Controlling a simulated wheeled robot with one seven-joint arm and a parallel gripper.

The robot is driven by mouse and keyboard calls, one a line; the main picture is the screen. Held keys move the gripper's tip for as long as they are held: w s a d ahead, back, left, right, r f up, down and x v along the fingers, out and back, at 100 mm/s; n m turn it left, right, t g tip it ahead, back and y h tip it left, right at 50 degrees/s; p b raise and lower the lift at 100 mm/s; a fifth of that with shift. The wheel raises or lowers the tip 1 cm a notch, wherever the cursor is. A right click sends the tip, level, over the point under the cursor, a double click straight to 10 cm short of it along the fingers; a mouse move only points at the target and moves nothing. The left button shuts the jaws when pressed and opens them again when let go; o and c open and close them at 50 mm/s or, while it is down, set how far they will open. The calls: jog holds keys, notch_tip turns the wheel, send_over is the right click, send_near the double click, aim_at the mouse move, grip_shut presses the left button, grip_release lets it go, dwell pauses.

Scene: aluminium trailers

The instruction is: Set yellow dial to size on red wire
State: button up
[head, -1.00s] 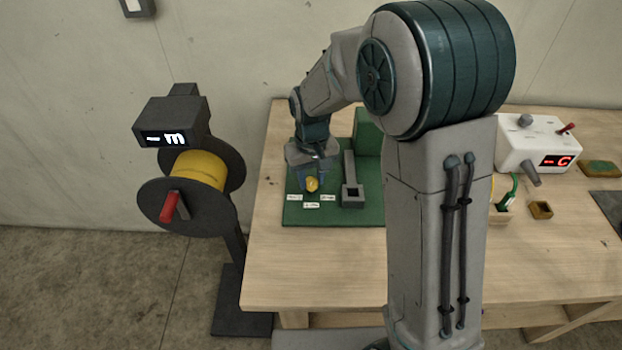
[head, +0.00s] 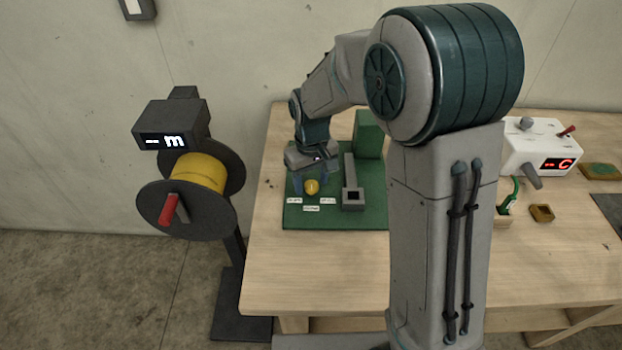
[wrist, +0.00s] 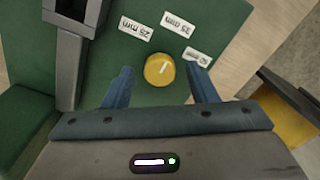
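The yellow dial (head: 312,187) is on the green board (head: 372,216) at the left of the table. In the wrist view the dial (wrist: 159,71) is round, and its white mark points to the upper right. I see no red wire.
A grey post with a square socket (head: 353,197) and a green block (head: 368,136) stand beside the dial. A yellow spool (head: 198,172) with a red handle is left of the table. A white box with a red display (head: 540,147) is at right.

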aim_at(311, 184)
notch_tip(311, 184, up, 14)
jog(key=shift+b, duration=0.35)
jog(key=shift+f, duration=0.15)
dwell(0.6)
